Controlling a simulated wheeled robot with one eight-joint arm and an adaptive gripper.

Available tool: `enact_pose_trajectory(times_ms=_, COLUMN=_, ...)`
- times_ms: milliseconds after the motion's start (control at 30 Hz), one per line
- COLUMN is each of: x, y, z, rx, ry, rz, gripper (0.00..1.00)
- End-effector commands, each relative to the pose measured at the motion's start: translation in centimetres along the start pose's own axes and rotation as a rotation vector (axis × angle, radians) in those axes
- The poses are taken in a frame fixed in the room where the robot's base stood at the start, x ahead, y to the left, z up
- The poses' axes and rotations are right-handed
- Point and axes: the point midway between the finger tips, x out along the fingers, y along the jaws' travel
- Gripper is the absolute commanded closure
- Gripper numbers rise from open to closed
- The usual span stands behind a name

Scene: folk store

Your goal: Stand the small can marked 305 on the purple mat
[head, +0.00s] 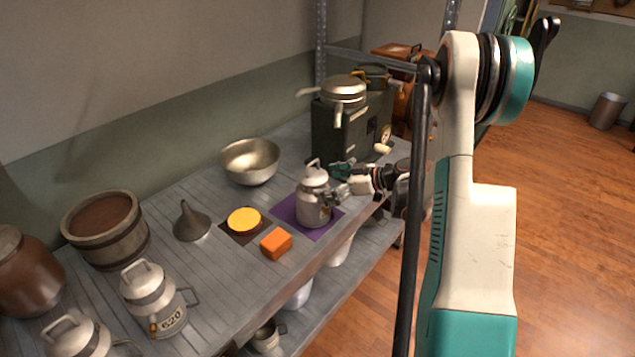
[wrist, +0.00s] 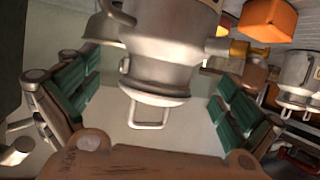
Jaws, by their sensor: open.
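A small grey metal can (head: 313,203) with a lid and top handle stands upright on the purple mat (head: 285,210). No number on it is readable. My gripper (head: 342,182) is at the right of this can, at the height of its upper part. In the wrist view the can (wrist: 165,55) appears upside down, between the spread green-padded fingers of my gripper (wrist: 155,95). There is a visible gap between the pads and the can's neck on both sides. The can's base is cut off by the frame edge.
A can marked 620 (head: 155,300) and another can (head: 78,337) stand at the front left. An orange block (head: 276,243), a yellow disc (head: 244,220), a funnel (head: 191,222) and a bowl (head: 250,162) are left of the mat. A dark green box (head: 340,135) stands behind.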

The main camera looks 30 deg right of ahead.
Motion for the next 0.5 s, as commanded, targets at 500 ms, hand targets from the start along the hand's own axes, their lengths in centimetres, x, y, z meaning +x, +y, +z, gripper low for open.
enact_pose_trajectory(times_ms=500, x=-8.2, y=0.0, z=-0.1, rx=0.001, ry=0.0, rz=0.001, gripper=0.0)
